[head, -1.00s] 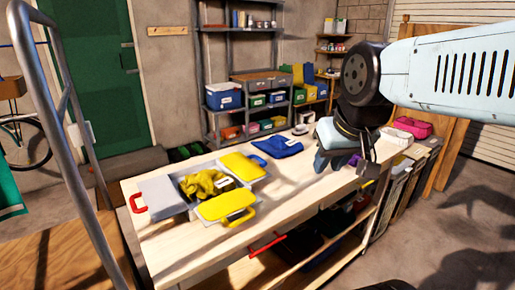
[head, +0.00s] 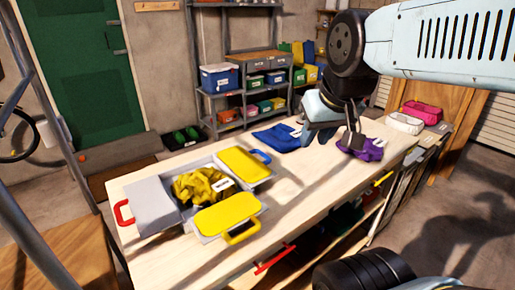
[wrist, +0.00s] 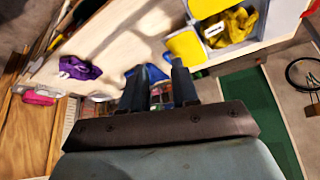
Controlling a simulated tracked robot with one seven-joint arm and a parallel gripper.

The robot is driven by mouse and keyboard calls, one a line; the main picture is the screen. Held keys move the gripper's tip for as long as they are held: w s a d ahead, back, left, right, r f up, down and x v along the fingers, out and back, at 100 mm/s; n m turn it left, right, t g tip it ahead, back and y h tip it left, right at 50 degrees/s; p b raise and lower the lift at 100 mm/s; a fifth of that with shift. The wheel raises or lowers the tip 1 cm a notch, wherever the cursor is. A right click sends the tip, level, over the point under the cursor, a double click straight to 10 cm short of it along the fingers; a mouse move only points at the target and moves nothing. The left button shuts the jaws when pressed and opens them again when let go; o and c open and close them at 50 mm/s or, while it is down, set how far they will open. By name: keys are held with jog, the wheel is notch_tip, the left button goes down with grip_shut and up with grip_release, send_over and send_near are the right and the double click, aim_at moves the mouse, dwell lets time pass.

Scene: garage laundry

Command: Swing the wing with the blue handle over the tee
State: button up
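A folding board with hinged wings lies on the table. The yellow wing (head: 240,166) with the blue handle (head: 262,156) lies flat on the far right; this wing also shows in the wrist view (wrist: 184,46). The crumpled yellow tee (head: 198,187) lies in the board's middle, uncovered, and also shows in the wrist view (wrist: 238,24). A grey wing (head: 152,207) with a red handle lies left, and a yellow wing (head: 225,213) with a yellow handle lies in front. My gripper (head: 318,138) is open and empty, right of the blue handle and apart from it; its spread fingers also show in the wrist view (wrist: 158,86).
A folded blue cloth (head: 277,136) lies behind the blue handle, near my gripper. A purple cloth (head: 362,149) lies toward the table's right end. The table top (head: 305,190) is bare right of the board. Shelves with bins (head: 220,78) stand behind.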

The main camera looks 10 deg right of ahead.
jog(key=w+n+g, duration=0.1)
jog(key=w, duration=0.8)
jog(key=n+g+h, duration=0.2)
jog(key=n+g, duration=0.2)
send_over(263, 153)
jog(key=s+a, duration=0.1)
jog(key=a, duration=0.2)
notch_tip(263, 153, down, 13)
jog(key=d+f, duration=0.1)
jog(key=f, duration=0.3)
jog(key=d+f, duration=0.1)
jog(key=f, duration=0.7)
jog(key=shift+w+d+f, duration=0.4)
grip_shut()
